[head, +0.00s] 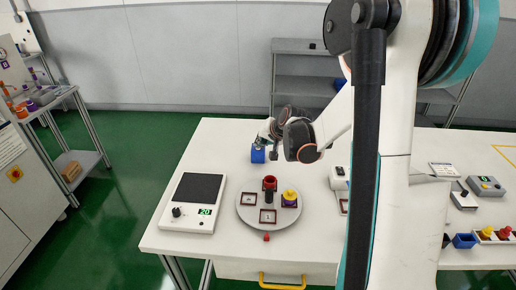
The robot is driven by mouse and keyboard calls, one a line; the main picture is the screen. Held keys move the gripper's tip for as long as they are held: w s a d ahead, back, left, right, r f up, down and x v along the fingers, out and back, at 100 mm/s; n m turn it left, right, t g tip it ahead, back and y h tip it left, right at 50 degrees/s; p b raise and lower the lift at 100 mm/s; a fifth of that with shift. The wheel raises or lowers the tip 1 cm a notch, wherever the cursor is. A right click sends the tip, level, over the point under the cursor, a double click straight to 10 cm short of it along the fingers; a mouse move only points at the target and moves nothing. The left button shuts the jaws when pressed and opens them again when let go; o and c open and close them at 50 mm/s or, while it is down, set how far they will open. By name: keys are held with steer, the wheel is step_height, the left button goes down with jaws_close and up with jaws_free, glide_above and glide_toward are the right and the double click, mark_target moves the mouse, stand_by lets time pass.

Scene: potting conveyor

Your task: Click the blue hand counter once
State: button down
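A small blue object (258,154), which looks like the blue hand counter, stands on the white table near its back edge. Its top and right side are partly covered by my gripper. My gripper (272,148) is at the end of my arm, right at the counter's upper right side. The fingers are small and dark in this view. I cannot tell whether they touch the counter, or whether they are open or shut.
A round grey turntable (246,215) with red, yellow and dark pieces stands in front of the counter. A scale (190,219) with a dark plate is at left. A blue bin (463,241) and grey devices (486,187) are at right. My arm hides the table's middle right.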

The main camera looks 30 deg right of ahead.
steer(key=shift+r+p, duration=0.6)
steer(key=shift+r, duration=0.2)
steer(key=shift+r, duration=0.1)
steer(key=shift+r+p, duration=1.75)
steer(key=shift+r, duration=0.65)
